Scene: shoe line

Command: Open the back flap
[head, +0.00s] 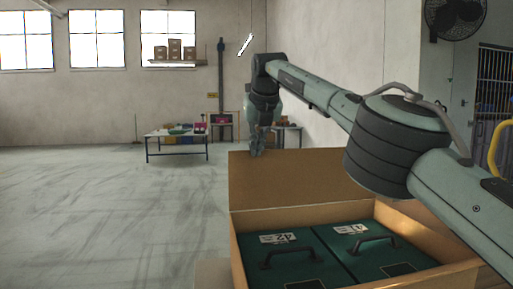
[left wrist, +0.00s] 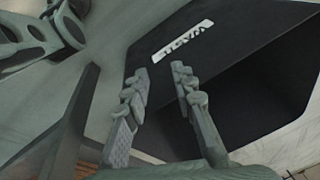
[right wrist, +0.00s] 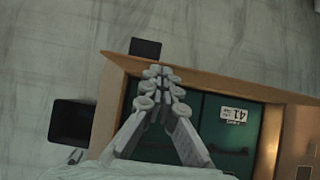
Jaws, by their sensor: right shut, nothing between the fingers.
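The cardboard box (head: 236,257) stands open at the lower right of the head view. Its back flap (head: 290,188) rises from the back rim, roughly upright. My right gripper (head: 257,152) is shut and empty at the flap's top edge, toward its left end; I cannot tell whether it touches. In the right wrist view, the shut fingers (right wrist: 158,73) overlap a brown edge of the box (right wrist: 225,84). My left gripper (left wrist: 160,74) is open and empty in the left wrist view, above a dark lettered surface; it is outside the head view.
Two green boxes with black handles, a left one (head: 277,244) and a right one (head: 352,228), lie inside the carton. A table (head: 177,138) with small items stands far back. The floor (head: 110,210) at left is clear. A wall is behind the right arm.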

